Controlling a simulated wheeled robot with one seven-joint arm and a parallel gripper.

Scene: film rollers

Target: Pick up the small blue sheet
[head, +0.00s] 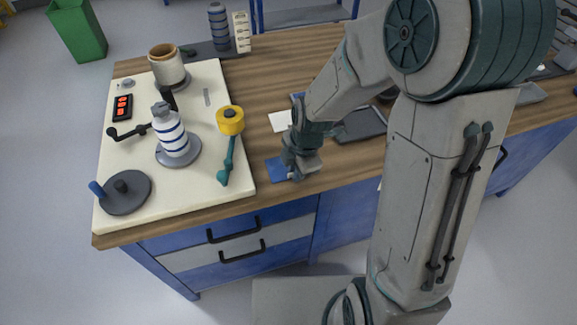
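The small blue sheet (275,169) lies on the wooden bench top near its front edge, just right of the cream board. Its right part is hidden behind my gripper (295,174). My gripper points down over the right side of the sheet, at or very close to the bench surface. I cannot tell whether the fingers touch the sheet or are open or shut.
A white sheet (281,120) lies behind my gripper, and a dark tray (360,125) is to the right. The cream board (205,185) holds a striped roller (170,135), a yellow roll (230,121) and a cup-like roller (167,65). Drawer handles (233,230) stick out below the front edge.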

